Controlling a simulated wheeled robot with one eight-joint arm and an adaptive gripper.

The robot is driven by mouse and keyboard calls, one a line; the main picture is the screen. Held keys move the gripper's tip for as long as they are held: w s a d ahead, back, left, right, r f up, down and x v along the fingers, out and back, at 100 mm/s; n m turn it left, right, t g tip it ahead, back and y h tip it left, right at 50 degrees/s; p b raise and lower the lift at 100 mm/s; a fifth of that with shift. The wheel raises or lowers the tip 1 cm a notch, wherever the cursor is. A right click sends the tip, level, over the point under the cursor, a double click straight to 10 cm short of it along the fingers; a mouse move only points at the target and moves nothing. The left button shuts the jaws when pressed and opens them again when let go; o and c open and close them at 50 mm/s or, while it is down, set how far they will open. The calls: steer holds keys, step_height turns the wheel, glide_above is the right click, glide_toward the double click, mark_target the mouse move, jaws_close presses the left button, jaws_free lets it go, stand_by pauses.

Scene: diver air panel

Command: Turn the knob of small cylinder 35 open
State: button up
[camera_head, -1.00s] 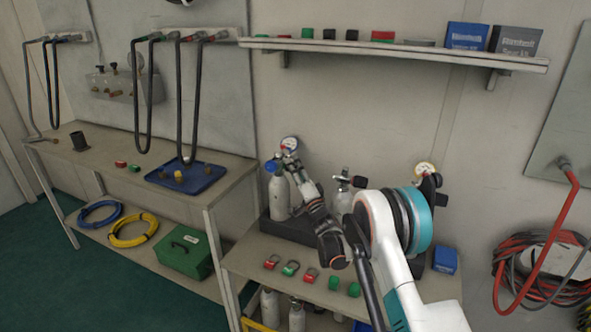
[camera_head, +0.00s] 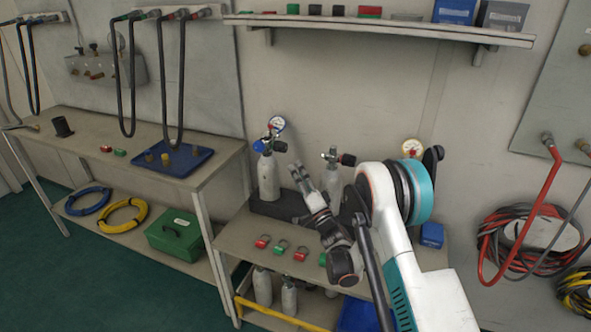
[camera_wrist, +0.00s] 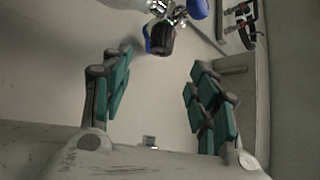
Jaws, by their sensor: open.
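A pale small cylinder (camera_head: 267,178) stands upright in a dark rack on the low bench, with a gauge, a blue knob (camera_head: 259,146) and a black knob (camera_head: 279,147) on its valve. No number is readable, so I cannot tell which cylinder is 35. A second pale cylinder (camera_head: 332,182) with a dark knob stands to its right. My gripper (camera_head: 296,172) is open and empty, between these two cylinders in the picture. In the wrist view a black knob (camera_wrist: 160,39) lies just beyond the open fingers, apart from them, with a blue knob (camera_wrist: 198,9) beside it.
A gauge (camera_head: 412,149) shows behind my arm, which hides part of the rack. Red and green rings (camera_head: 281,246) lie along the bench front. A shelf (camera_head: 380,28) runs above. A blue box (camera_head: 432,235) sits at the right.

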mark_target(285, 151)
steer(key=w+a+r+m+h, duration=0.1)
steer(key=w, duration=0.1)
steer(key=w+a+r+m+h, duration=0.1)
steer(key=w+a+r, duration=0.1)
steer(key=w, duration=0.1)
steer(key=w+a+r+m+g, duration=0.1)
steer(key=w+a, duration=0.1)
steer(key=w, duration=0.1)
steer(key=shift+w+r+m+h, duration=0.15)
steer(key=shift+r+m+h, duration=0.1)
steer(key=shift+m+h, duration=0.15)
steer(key=shift+w+a+r, duration=0.2)
steer(key=shift+w+a, duration=0.05)
steer(key=shift+w, duration=0.3)
steer(key=c, duration=1.1)
